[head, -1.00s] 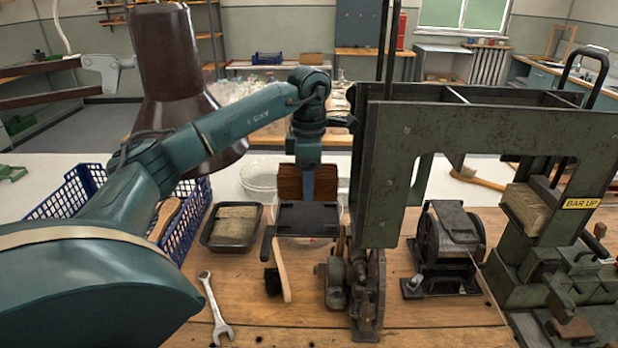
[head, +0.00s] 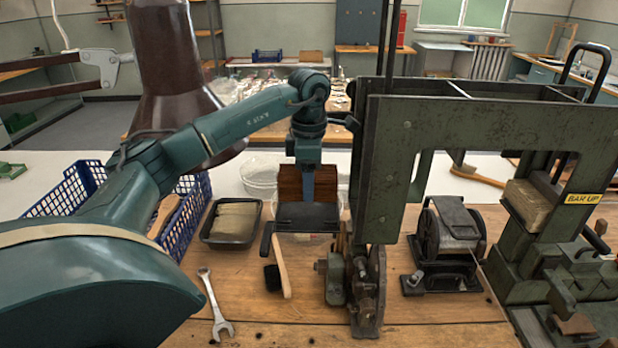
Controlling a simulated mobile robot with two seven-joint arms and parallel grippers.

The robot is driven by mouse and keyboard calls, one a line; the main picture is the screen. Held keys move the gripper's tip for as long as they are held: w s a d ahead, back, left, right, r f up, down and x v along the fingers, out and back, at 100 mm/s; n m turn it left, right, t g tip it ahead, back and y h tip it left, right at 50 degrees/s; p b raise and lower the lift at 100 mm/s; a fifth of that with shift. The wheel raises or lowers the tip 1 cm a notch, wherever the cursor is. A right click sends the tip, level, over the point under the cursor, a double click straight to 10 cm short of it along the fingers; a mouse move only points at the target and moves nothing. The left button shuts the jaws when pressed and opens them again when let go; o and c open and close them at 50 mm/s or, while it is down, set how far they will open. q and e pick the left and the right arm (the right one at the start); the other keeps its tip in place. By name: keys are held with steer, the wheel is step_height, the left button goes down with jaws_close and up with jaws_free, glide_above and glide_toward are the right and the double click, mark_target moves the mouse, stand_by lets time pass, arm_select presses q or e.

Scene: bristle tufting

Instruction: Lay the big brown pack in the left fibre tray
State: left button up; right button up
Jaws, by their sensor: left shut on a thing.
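The big brown pack (head: 290,183) is dark reddish brown and shows on both sides of my left wrist, just beyond the black gripper body. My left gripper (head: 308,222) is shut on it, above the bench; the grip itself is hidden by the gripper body. The left fibre tray (head: 226,245) is a black tray on the bench, left of the gripper. A beige block (head: 236,221) lies in it. The pack is apart from the tray, to its right. My right gripper is not in view.
A blue crate (head: 184,232) stands left of the tray. A brush (head: 281,264) and a wrench (head: 215,307) lie in front. A clear bowl (head: 259,174) stands behind. A tall green machine frame (head: 405,190) rises close on the right.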

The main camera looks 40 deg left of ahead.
arm_select(q)
steer(key=shift+f, duration=0.1)
steer(key=o, duration=1.1)
steer(key=shift+c, duration=0.2)
steer(key=shift+o, duration=0.5)
steer(key=o, duration=0.3)
steer(key=shift+r+p, duration=0.4)
steer(key=shift+r, duration=3.6)
